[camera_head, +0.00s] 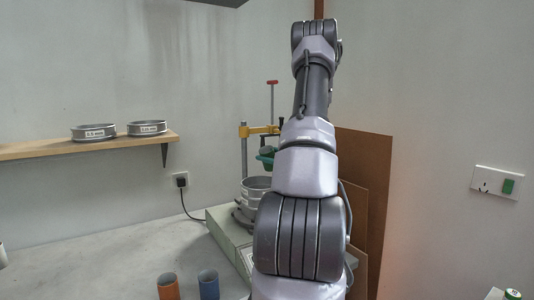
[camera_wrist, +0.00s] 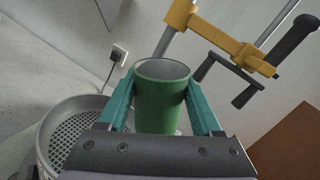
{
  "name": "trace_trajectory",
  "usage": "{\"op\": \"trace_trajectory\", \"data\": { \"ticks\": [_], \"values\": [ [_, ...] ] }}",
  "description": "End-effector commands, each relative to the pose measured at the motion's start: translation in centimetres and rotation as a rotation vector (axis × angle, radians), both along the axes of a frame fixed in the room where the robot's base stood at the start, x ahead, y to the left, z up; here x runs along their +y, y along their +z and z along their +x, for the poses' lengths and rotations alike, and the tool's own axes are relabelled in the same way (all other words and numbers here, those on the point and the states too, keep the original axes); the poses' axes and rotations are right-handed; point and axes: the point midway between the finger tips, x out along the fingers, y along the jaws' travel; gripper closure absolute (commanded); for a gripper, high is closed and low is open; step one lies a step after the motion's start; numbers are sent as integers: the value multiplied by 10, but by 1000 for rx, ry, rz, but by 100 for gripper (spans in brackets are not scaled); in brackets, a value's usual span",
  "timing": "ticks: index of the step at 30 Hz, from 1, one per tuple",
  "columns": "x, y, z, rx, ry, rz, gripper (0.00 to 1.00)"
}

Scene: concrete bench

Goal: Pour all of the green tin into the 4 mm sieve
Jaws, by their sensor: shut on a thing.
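The green tin (camera_wrist: 160,98) is between the two teal fingers of my gripper (camera_wrist: 163,105) in the wrist view, and the gripper is shut on it. The tin looks roughly upright there; its pale inside wall shows, but its contents cannot be seen. The size label of this sieve cannot be read.
A stand with a yellow clamp (camera_head: 262,130) rises behind the sieve, its dark handle (camera_wrist: 292,38) close to the tin. A blue tin (camera_head: 208,285) and an orange-brown tin (camera_head: 168,287) stand at the front. Two sieves (camera_head: 94,132) (camera_head: 147,128) sit on the wall shelf (camera_head: 60,149).

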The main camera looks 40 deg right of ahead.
Motion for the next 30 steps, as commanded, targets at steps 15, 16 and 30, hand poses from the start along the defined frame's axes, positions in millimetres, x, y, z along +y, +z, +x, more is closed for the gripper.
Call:
{"op": "trace_trajectory", "data": {
  "ticks": [15,16,30],
  "values": [
    [2,-21,0,-180,-1,-696,100],
    [3,-23,-1,-187,-1,-720,100],
    [11,-44,-3,-286,-1,-1103,100]
  ]
}}
